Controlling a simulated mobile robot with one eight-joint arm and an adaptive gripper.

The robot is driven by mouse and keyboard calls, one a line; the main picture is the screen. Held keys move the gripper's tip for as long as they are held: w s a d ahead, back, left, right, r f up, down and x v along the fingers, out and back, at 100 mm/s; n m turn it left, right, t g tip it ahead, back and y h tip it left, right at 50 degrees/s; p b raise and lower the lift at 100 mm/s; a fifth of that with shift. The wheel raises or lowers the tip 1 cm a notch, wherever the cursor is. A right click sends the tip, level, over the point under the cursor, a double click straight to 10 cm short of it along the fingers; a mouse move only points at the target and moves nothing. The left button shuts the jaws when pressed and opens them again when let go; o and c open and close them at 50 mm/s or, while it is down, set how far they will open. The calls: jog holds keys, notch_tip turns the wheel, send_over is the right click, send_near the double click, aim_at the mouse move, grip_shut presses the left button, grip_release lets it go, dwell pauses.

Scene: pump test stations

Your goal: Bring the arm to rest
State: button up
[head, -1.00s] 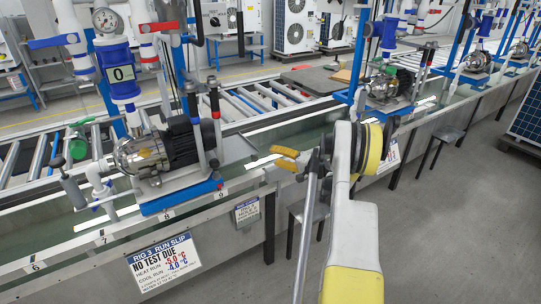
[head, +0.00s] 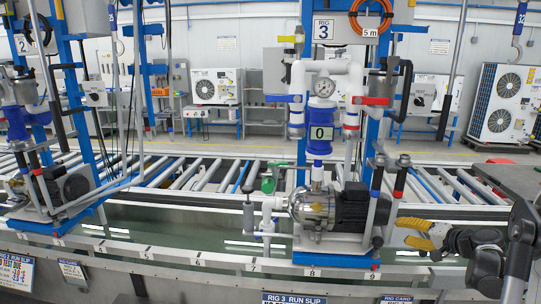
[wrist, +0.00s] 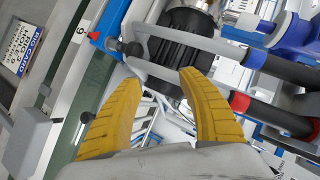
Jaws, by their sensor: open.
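My gripper (head: 416,236) is at the lower right in the head view, with its yellow fingers pointing left toward the Rig 3 pump (head: 345,208). In the wrist view the two yellow fingers of my gripper (wrist: 157,75) stand apart with nothing between them. Beyond them shows the black ribbed pump motor (wrist: 172,50). My gripper appears apart from the pump, at the right of its blue base (head: 335,258). My dark wrist shows at the right edge of the head view; the rest of my arm is mostly out of view.
A water trough (head: 190,222) runs along the bench, with roller conveyor (head: 215,175) behind. A second pump rig (head: 60,190) stands left.

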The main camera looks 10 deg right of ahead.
jog(key=s+a+r+n+g, duration=0.1)
jog(key=s+a+r, duration=0.2)
jog(key=a, duration=0.5)
jog(key=s+a+r+n+g, duration=0.2)
jog(key=s+a, duration=0.1)
jog(key=a, duration=0.4)
jog(key=s+a+r+n+g, duration=0.1)
jog(key=s+a+r, duration=0.25)
jog(key=a, duration=0.45)
jog(key=s+a+f+n+h, duration=0.1)
jog(key=s+a, duration=0.4)
jog(key=s, duration=0.5)
jog(key=s+a+f+n+g+h, duration=0.1)
jog(key=s+a+n, duration=0.3)
jog(key=s, duration=0.7)
jog(key=shift+s+a+f+n+h, duration=0.2)
jog(key=shift+a+f+n+h, duration=0.25)
jog(key=shift+a+h, duration=0.35)
jog(key=shift+d, duration=0.1)
